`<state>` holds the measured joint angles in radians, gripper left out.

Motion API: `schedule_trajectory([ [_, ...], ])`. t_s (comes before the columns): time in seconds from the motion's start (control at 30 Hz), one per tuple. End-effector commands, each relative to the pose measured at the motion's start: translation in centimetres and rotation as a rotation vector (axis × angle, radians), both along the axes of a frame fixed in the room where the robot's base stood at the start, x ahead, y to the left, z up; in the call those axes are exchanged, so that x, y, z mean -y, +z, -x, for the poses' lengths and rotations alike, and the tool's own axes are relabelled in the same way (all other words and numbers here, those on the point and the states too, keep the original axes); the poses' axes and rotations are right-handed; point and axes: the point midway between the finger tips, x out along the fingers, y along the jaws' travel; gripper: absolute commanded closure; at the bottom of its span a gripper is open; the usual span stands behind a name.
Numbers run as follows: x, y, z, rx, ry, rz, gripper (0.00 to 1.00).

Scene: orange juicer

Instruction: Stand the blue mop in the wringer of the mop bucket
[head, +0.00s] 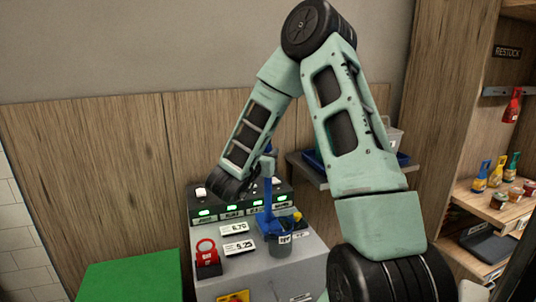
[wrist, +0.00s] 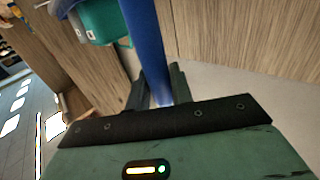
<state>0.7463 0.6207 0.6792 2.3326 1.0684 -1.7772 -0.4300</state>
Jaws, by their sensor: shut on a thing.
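The blue mop (head: 268,193) stands roughly upright above the grey counter in the head view. Its blue handle (wrist: 146,40) runs between my fingers in the wrist view. My gripper (wrist: 158,88) is shut on the handle; in the head view the gripper (head: 267,166) is small and partly hidden by my arm. A small grey bucket (head: 283,245) with a white label stands on the counter, just below the mop. Blue parts (head: 268,222) show at the bucket's top left; I cannot tell mop head from wringer there, or whether they touch.
A dark panel with green lights (head: 235,211) stands behind the bucket. A red padlock-like item (head: 207,256) and price cards (head: 238,247) are to its left. A green surface (head: 130,278) is at lower left. A shelf with bottles (head: 497,172) is at right.

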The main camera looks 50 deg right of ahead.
Motion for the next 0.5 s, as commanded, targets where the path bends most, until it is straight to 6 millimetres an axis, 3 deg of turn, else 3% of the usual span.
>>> schedule_trajectory([
  [0.3, 0.0, -0.19, -0.01, 0.001, 0.0, 0.003, 0.98],
  [0.33, 0.0, -0.27, 0.01, -0.001, -0.001, 0.001, 0.75],
  [0.4, 0.01, -0.18, 0.02, 0.0, -0.001, 0.001, 0.56],
  [0.5, 0.01, -0.18, 0.02, -0.001, -0.001, 0.001, 0.56],
])
